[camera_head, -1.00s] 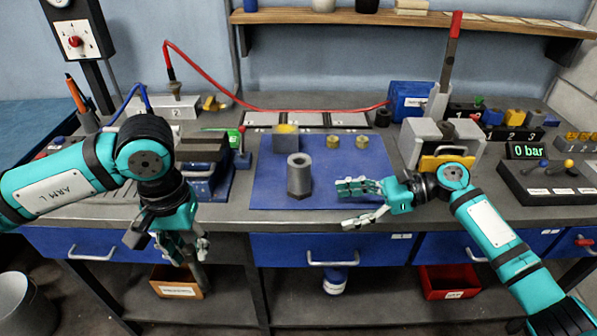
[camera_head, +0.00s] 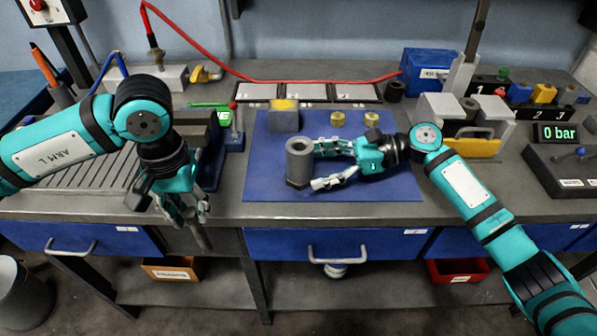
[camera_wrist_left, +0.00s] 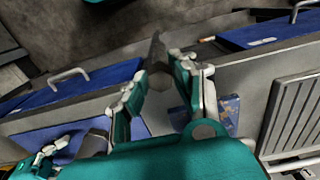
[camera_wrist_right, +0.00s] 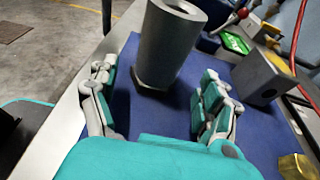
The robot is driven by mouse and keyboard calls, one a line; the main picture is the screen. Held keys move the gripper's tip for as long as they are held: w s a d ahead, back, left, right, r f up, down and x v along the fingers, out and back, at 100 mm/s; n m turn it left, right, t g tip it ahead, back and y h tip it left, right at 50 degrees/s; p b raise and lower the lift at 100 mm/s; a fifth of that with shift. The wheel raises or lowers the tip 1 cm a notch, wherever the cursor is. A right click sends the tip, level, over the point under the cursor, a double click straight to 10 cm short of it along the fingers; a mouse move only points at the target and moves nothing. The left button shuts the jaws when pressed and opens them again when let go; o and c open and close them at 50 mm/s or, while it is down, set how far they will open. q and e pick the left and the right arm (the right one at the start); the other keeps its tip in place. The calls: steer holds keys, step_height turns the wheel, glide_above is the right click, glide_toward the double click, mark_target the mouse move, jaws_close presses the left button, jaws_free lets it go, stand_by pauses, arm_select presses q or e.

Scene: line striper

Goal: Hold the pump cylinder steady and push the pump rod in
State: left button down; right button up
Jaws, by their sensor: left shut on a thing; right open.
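The grey pump cylinder (camera_head: 299,162) stands upright on the blue mat (camera_head: 385,185), with an open bore on top and a wider hexagonal foot. My right gripper (camera_head: 318,166) is open, with its fingertips right at the cylinder's right side. In the right wrist view the cylinder (camera_wrist_right: 165,45) stands upright just ahead, between the lines of the two fingers; contact cannot be told. My left gripper (camera_head: 187,212) points down near the bench's front edge, left of the mat. It is shut on a thin grey rod (camera_wrist_left: 158,60), apparently the pump rod, partly hidden by the fingers.
A grey block with a yellow top (camera_head: 284,115) and two small brass pieces (camera_head: 338,118) sit at the mat's back. A vise (camera_head: 205,140) stands left of the mat. A clamp-like grey fixture (camera_head: 470,125) stands right. The display (camera_head: 556,133) reads 0 bar.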

mark_target(305, 168)
arm_select(q)
steer(key=shift+r+p, duration=0.4)
steer(key=shift+r, duration=0.5)
arm_select(e)
steer(key=shift+s+a, duration=0.1)
steer(key=shift+a, duration=0.95)
arm_select(q)
steer(key=shift+s+r, duration=0.15)
steer(key=shift+r, duration=0.05)
arm_select(e)
steer(key=shift+s+a+f, duration=0.1)
steer(key=shift+a+f, duration=0.1)
steer(key=shift+a, duration=0.3)
steer(key=shift+a+f, duration=0.1)
steer(key=shift+f, duration=0.05)
arm_select(q)
steer(key=shift+f, duration=0.1)
arm_select(e)
steer(key=c, duration=0.9)
steer(key=shift+o, duration=0.2)
